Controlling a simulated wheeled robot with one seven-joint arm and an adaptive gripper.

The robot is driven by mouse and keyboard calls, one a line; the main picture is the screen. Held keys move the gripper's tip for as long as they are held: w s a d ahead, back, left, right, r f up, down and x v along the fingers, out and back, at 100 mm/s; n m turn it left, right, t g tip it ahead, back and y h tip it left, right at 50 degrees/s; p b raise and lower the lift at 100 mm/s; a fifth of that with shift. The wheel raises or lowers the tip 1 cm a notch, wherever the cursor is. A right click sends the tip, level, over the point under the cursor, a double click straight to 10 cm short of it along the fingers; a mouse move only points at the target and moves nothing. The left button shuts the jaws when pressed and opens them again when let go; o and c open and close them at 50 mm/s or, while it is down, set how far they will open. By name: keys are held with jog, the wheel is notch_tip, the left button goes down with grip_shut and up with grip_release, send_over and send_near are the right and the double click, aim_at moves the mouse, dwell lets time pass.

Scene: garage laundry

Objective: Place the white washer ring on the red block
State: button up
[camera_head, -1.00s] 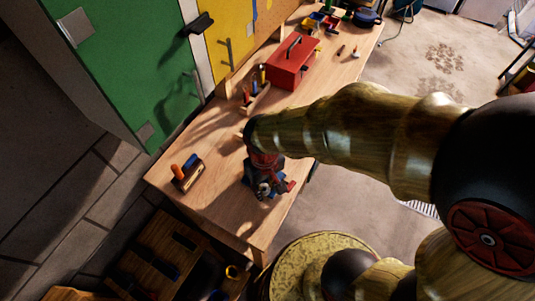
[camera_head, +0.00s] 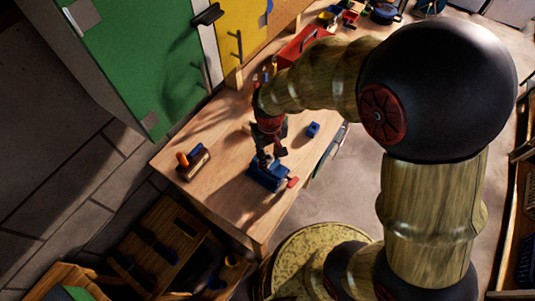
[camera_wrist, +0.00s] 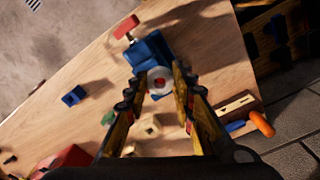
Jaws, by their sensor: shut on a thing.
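The white washer ring (camera_wrist: 153,76) is between my fingertips in the wrist view, and my gripper (camera_wrist: 164,80) is shut on it. A little red shows at the ring's centre. Beyond it is a blue vise-like tool (camera_wrist: 150,50), with a red block-like piece (camera_wrist: 126,27) at the end of a thin metal part. In the head view my gripper (camera_head: 270,157) is above the blue tool (camera_head: 266,177), and the red piece (camera_head: 292,182) is at its right. I cannot tell whether that piece is the task's red block. The ring is not distinct in the head view.
A wooden holder with orange and blue handles (camera_head: 193,162) is at the bench's left. A small blue block (camera_head: 313,130) is right of my gripper. A red toolbox (camera_head: 303,46) is at the back. Bare bench (camera_head: 225,185) lies left of the blue tool.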

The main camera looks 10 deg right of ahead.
jog(key=shift+w+d+f+p, duration=0.15)
jog(key=shift+w+f, duration=0.75)
jog(key=shift+f, duration=0.6)
jog(key=shift+w+f+p, duration=0.1)
jog(key=shift+w+f, duration=0.75)
jog(key=shift+f, duration=0.7)
jog(key=shift+w+d+f+p, duration=0.15)
jog(key=shift+w+f, duration=0.75)
jog(key=shift+f, duration=0.6)
jog(key=shift+f, duration=0.15)
jog(key=o, duration=0.8)
jog(key=shift+a, duration=0.1)
jog(key=s+d+r+m+t, duration=0.1)
jog(key=s+d+r, duration=0.2)
jog(key=r, duration=1.1)
jog(key=s+d+r+t, duration=0.2)
jog(key=s+r, duration=0.1)
jog(key=r, duration=1.1)
jog(key=s+d+r+m+t, duration=0.1)
jog(key=s+d+r, duration=0.1)
jog(key=s, duration=0.3)
jog(key=s+d+r+m+t, duration=0.1)
jog(key=s+d+r, duration=0.1)
jog(key=s+r, duration=0.3)
jog(key=shift+s+d+r+t+b, duration=0.15)
jog(key=shift+s+d+t+b, duration=0.15)
jog(key=shift+s, duration=0.25)
